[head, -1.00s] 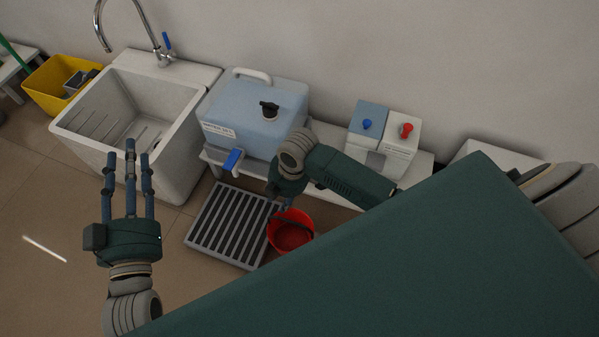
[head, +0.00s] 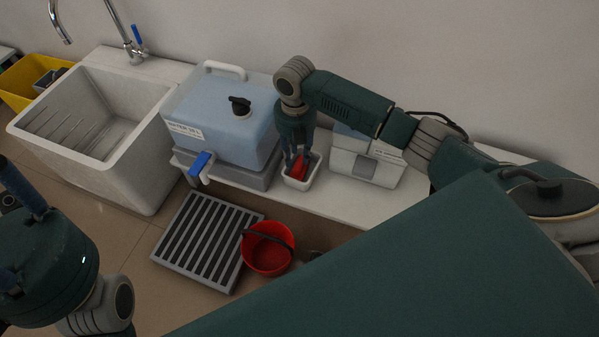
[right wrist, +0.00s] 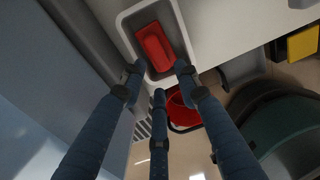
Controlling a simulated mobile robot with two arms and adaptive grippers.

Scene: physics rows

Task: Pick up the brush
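The brush appears as a red block (head: 303,169) inside a small white open bin (head: 298,185) on the white bench; its bristles cannot be made out. It also shows in the right wrist view (right wrist: 155,47), lying lengthwise in the bin (right wrist: 130,42). My right gripper (head: 297,162) points down over the bin. In the wrist view its three fingers (right wrist: 158,80) are spread, with tips around the near end of the brush and no clear grip on it. My left gripper (head: 15,230) is at the lower left, partly out of frame, with its fingertips cut off.
A blue water tank (head: 225,115) with a tap stands left of the bin, and a white dispenser box (head: 365,162) stands close on its right. Below are a slatted grate (head: 205,240) and a red bucket (head: 268,262). A sink (head: 95,120) is at left.

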